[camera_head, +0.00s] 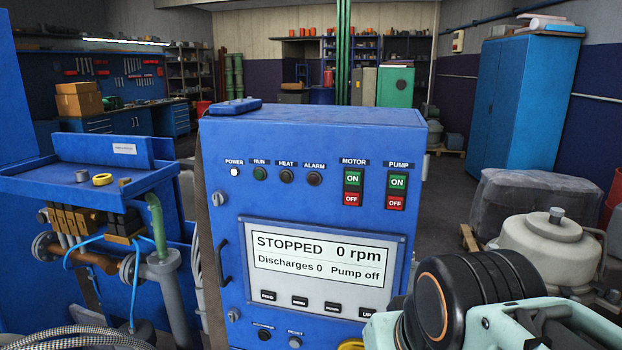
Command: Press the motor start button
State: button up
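A blue control cabinet (310,160) stands upright in the middle of the head view. Under the MOTOR label is a green ON button (353,179) above a red OFF button (352,199). A like pair under PUMP has a green ON button (397,181) and a red OFF button (396,202). The display (318,262) reads STOPPED, 0 rpm, Discharges 0, Pump off. The POWER lamp (234,172) is lit white; the RUN, HEAT and ALARM lamps look dark. Part of my arm shows at the lower right, in front of the cabinet's lower right corner. My gripper's fingers are not visible.
A blue bench with pipes and valves (90,190) stands left of the cabinet. A cream domed vessel (553,245) and a grey wrapped load (530,205) stand to the right. A hose (75,338) crosses the lower left. The cabinet's front buttons are unobstructed.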

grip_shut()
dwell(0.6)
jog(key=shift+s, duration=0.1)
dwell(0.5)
